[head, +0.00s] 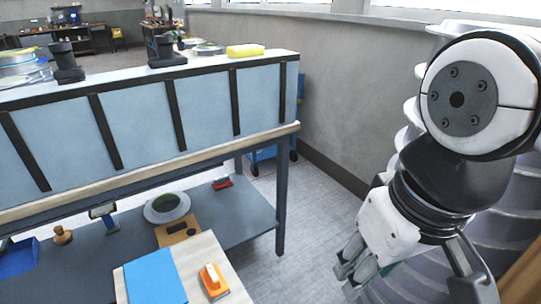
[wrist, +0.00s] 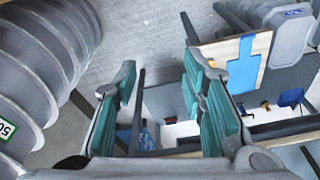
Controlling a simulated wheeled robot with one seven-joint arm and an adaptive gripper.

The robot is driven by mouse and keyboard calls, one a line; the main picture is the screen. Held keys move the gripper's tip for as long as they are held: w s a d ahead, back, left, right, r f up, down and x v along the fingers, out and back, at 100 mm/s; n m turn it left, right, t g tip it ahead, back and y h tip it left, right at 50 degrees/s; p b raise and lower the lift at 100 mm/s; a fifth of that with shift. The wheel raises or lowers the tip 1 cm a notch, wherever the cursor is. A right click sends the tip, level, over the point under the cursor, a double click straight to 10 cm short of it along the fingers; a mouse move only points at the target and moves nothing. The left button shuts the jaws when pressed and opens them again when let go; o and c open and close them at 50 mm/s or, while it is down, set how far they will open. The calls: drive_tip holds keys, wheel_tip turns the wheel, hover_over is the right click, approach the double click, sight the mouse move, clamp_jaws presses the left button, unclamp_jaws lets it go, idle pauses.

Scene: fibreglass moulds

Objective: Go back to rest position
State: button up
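My gripper (head: 352,266) hangs at the lower right in the head view, below my white and black arm. It is clear of the bench and over the grey floor. In the wrist view my gripper (wrist: 160,62) shows two teal-padded fingers standing well apart, with nothing held between them. The task names no object.
A long bench (head: 150,183) with blue panels stands at the left, a yellow item (head: 245,50) on top. Its lower shelf (head: 247,208) holds a round dish (head: 167,207). A blue sheet (head: 154,277) and an orange tool (head: 213,281) lie nearer. Grey ribbed moulds (wrist: 38,75) stand close beside my arm.

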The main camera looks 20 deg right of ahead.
wheel_tip(320, 180, up, 11)
drive_tip(key=t+p, duration=0.2)
drive_tip(key=p, duration=0.7)
drive_tip(key=shift+d+r+p, duration=0.15)
drive_tip(key=shift+r+p, duration=0.05)
drive_tip(key=shift+p, duration=0.2)
